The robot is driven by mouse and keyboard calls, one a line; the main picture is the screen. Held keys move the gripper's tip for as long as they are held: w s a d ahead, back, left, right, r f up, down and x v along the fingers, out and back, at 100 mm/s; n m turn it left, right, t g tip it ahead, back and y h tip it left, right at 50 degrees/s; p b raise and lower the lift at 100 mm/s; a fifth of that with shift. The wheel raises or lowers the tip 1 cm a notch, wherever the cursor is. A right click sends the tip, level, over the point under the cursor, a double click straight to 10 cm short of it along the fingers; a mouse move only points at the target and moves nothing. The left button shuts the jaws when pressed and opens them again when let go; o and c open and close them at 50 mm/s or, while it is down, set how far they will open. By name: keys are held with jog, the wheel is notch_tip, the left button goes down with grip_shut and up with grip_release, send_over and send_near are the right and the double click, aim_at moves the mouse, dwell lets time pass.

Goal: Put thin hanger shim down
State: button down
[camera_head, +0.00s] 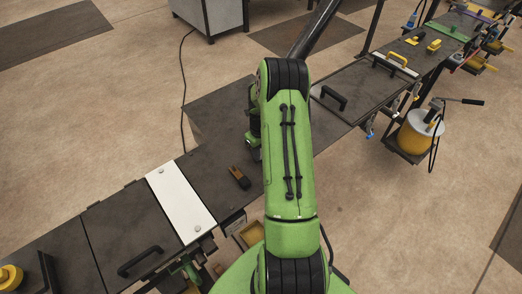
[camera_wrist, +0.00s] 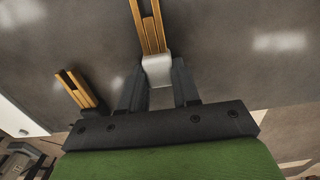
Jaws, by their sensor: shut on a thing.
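My gripper (camera_wrist: 158,80) is shut on the thin hanger shim (camera_wrist: 150,27) in the wrist view. The shim has a pale grey block between my two dark fingers, and orange-yellow prongs with a dark slot stretch from it past the top edge. The dark worktop (camera_wrist: 225,70) lies behind it; I cannot tell whether the shim touches it. In the head view my green arm hides the shim and my fingertips.
A similar orange and dark piece (camera_head: 238,178) lies on the worktop; it also shows in the wrist view (camera_wrist: 78,90), left of my gripper. A white plate (camera_head: 180,196) lies left of it. A black handle (camera_head: 333,97) stands to the right.

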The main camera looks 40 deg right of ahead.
jog(key=shift+f, duration=0.15)
jog(key=shift+f, duration=0.1)
jog(key=c, duration=0.8)
grip_release()
